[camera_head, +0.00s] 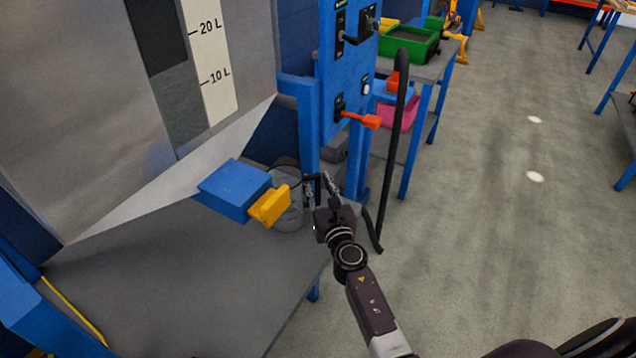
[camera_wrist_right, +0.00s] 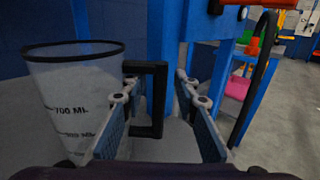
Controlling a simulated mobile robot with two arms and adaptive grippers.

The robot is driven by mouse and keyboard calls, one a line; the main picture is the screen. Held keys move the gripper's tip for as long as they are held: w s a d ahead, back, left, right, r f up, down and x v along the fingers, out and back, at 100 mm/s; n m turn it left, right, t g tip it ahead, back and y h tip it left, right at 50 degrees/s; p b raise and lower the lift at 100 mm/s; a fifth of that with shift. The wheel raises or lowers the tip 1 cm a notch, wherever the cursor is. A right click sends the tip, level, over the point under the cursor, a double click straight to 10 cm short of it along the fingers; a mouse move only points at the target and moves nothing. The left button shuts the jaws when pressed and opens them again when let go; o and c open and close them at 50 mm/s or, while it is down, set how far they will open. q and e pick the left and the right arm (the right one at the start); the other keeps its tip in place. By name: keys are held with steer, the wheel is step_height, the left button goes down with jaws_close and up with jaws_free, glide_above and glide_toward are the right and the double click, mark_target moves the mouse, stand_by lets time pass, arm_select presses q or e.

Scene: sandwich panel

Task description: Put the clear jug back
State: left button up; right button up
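The clear jug (camera_head: 290,217) stands upright on the grey shelf (camera_head: 190,290), partly hidden behind a yellow block in the head view. In the right wrist view the jug (camera_wrist_right: 80,95) is at the left, with a dark rim, ML marks and a black handle (camera_wrist_right: 160,98) pointing right. My right gripper (camera_head: 320,182) is beside the jug on its handle side. Its fingers (camera_wrist_right: 155,88) are open, with the handle's upright bar showing between them and a gap visible on the right. Contact with the left finger cannot be told. My left gripper is out of view.
A blue block with a yellow end (camera_head: 235,190) juts out above the shelf, left of the jug. A blue panel (camera_head: 350,75) with an orange-red lever (camera_head: 365,119) stands behind the gripper. A black hose (camera_head: 397,140) hangs right of it. Open floor lies to the right.

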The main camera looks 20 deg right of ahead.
steer(key=shift+r, duration=0.2)
steer(key=s+a, duration=0.1)
steer(key=s, duration=1.1)
steer(key=shift+a, duration=0.2)
steer(key=shift+c, duration=0.7)
stand_by(0.4)
